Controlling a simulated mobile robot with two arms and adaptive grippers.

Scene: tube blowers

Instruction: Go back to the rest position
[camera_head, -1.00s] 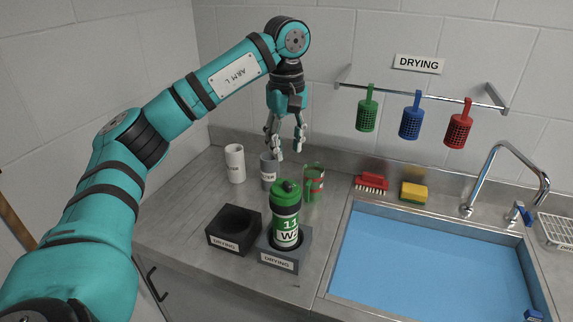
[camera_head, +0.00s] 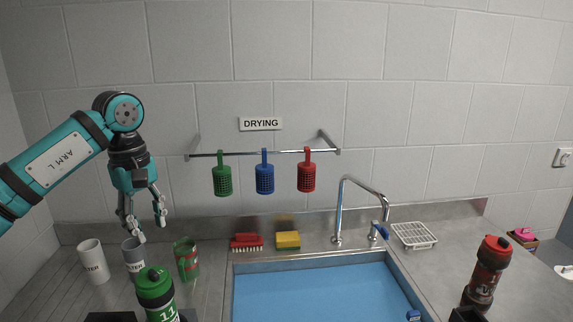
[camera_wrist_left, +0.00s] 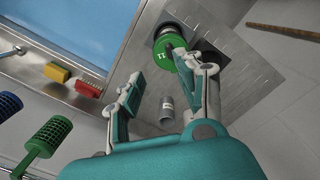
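My left gripper (camera_head: 143,215) hangs fingers-down at the left of the head view, above the counter and the grey cup (camera_head: 133,258). Its fingers are spread apart with nothing between them. It also shows open in the left wrist view (camera_wrist_left: 165,75). The green-capped bottle (camera_head: 156,290) stands below it at the bottom edge of the head view; the same bottle, marked 11, shows in the left wrist view (camera_wrist_left: 174,50), seen from above and apart from the fingers. My right gripper is in neither view.
A white cup (camera_head: 93,262) and a green cup (camera_head: 186,260) stand on the counter. Green, blue and red baskets (camera_head: 265,178) hang from the wall rail. The sink (camera_head: 320,292) has a tall faucet (camera_head: 345,205). A red-capped bottle (camera_head: 487,272) stands at right.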

